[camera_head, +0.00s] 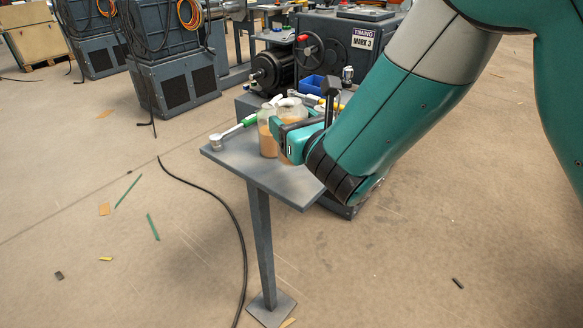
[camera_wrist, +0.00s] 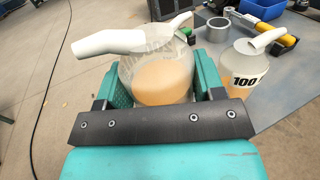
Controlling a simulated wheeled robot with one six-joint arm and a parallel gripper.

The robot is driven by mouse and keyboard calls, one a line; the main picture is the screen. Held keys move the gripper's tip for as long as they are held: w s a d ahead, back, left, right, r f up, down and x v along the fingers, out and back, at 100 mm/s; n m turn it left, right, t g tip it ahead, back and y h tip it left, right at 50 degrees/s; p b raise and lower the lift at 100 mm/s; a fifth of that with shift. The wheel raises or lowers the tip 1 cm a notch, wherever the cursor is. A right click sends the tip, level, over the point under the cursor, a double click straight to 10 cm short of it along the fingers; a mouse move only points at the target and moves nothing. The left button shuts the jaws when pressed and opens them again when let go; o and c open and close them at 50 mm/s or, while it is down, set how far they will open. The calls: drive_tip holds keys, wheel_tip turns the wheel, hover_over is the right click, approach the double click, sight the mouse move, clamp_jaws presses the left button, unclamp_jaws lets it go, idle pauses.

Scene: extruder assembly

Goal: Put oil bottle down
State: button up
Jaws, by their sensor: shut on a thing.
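An oil bottle (camera_wrist: 160,78), clear with amber oil and a white spout, sits between the fingers of my gripper (camera_wrist: 162,88) in the wrist view. The gripper is shut on it. In the head view two bottles stand close together on the small grey table (camera_head: 240,165); the left one (camera_head: 268,135) shows most of its side, and my gripper (camera_head: 290,135) partly covers the other. A second bottle marked "100" (camera_wrist: 243,72) stands to the right in the wrist view. Whether the held bottle touches the table top cannot be told.
A blue bin (camera_head: 312,84) and a machine with a red-knobbed handwheel (camera_head: 308,48) are behind. A black cable (camera_head: 225,210) runs over the floor left of the table leg.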

drive_tip(key=shift+f+b, duration=2.2)
drive_tip(key=shift+f, duration=0.85)
drive_tip(key=o, duration=1.2)
drive_tip(key=shift+c, duration=0.2)
drive_tip(key=shift+r, duration=0.1)
